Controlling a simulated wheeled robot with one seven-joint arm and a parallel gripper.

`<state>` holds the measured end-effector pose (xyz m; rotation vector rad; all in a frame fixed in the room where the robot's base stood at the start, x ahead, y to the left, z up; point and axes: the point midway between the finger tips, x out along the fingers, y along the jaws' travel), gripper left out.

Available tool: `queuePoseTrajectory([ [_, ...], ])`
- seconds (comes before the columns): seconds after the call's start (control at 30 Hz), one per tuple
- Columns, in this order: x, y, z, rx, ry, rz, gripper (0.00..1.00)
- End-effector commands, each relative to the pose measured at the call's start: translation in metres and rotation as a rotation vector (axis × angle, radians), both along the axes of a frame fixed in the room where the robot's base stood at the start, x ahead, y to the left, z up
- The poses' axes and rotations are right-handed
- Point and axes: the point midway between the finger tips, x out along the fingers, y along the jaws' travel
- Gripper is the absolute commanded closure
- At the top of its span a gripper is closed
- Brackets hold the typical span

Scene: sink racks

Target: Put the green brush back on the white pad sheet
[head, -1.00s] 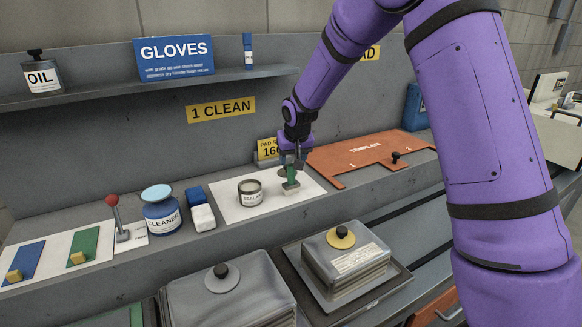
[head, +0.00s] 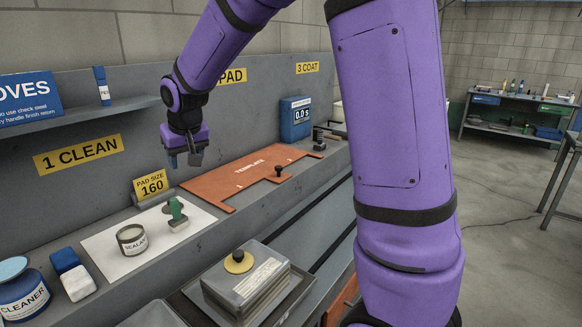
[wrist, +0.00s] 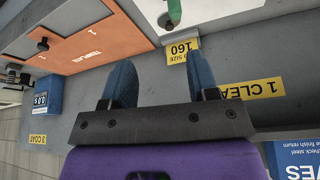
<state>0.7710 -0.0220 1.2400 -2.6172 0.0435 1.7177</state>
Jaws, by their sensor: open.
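The brush's green handle also shows at the top edge of the wrist view (wrist: 174,12), where the sheet (wrist: 150,12) is partly cut off. My gripper (head: 184,160) is raised above and behind the brush, apart from it. Its two blue fingers (wrist: 163,85) are spread with nothing between them.
The orange template (head: 240,180) with a black knob lies right of the sheet. The yellow pad size 160 sign (head: 152,186) stands behind the brush. A cleaner jar (head: 22,295) and blue-white block (head: 72,275) are at left.

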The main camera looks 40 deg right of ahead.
Motion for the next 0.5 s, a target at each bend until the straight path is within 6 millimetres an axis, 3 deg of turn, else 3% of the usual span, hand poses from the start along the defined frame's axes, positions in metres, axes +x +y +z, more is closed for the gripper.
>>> queuePoseTrajectory([
  [0.03,-0.017,-0.005,0.015,0.000,-0.008,-0.002,0.46],
  [0.2,-0.071,-0.017,0.047,-0.002,-0.016,-0.001,0.46],
  [0.5,-0.171,-0.034,0.083,-0.002,-0.030,0.003,0.46],
])
